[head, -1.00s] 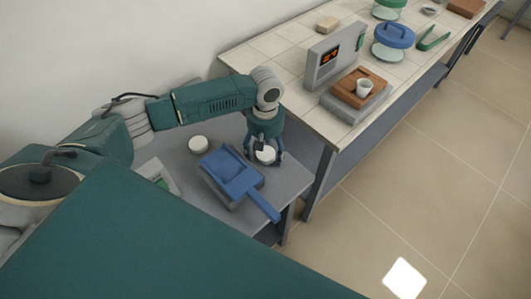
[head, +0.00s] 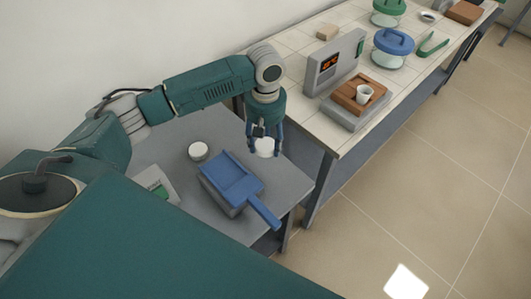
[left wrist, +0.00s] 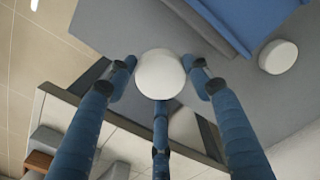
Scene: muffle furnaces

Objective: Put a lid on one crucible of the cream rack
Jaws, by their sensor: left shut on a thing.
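My left gripper (head: 264,152) is shut on a white round lid (head: 265,145), held above the right part of the grey table. In the left wrist view the lid (left wrist: 160,74) sits between the three blue fingers. A second white round piece (head: 198,151) lies on the table to the left; it also shows in the left wrist view (left wrist: 278,57). A small white crucible (head: 364,93) stands in a brown block (head: 346,95) on a grey device on the tiled bench. I cannot make out a cream rack. My right gripper is not in view.

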